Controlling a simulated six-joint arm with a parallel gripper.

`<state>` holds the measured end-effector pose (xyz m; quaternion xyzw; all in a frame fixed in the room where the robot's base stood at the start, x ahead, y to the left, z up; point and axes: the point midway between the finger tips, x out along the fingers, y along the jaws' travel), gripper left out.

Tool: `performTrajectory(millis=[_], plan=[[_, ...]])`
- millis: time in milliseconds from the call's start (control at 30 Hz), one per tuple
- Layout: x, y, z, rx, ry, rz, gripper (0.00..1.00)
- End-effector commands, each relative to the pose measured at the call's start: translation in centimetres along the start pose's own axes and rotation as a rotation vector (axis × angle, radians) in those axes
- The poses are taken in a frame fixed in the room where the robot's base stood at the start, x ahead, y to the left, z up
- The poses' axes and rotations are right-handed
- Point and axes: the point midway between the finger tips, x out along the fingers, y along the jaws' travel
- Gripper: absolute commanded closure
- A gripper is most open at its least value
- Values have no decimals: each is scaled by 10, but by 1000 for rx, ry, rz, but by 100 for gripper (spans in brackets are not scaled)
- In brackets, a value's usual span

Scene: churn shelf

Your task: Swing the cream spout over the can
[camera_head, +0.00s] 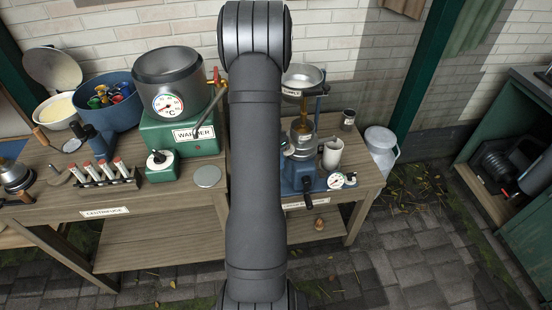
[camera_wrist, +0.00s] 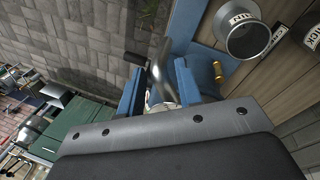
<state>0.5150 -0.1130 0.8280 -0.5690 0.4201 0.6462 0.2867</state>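In the wrist view, a shiny metal spout (camera_wrist: 160,76) lies between the two blue fingers of my gripper (camera_wrist: 160,92). The fingers are close on both sides of it; I cannot tell whether both touch it. A grey metal can (camera_wrist: 243,38) with a partly readable label stands to the right of the spout, apart from it. In the head view, the blue-based separator (camera_head: 296,178) with a metal bowl (camera_head: 303,77) above stands just right of my arm. A pale can (camera_head: 332,153) stands beside it. My gripper is hidden behind my arm there.
A dial gauge (camera_head: 337,180) sits at the separator's front right. A dark labelled jar (camera_head: 348,119) stands behind the pale can. A white milk can (camera_head: 381,150) stands right of the bench. The green warmer (camera_head: 180,136) with its pot is left of my arm. Open paving lies right.

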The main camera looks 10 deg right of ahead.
Motion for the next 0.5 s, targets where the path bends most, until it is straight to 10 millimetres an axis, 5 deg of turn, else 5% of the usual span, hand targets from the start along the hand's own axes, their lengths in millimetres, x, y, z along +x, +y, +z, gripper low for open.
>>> performTrajectory(millis=[167,500], plan=[[0,0,0,0,0,0,100],[-1,-3,0,22,-4,0,100]])
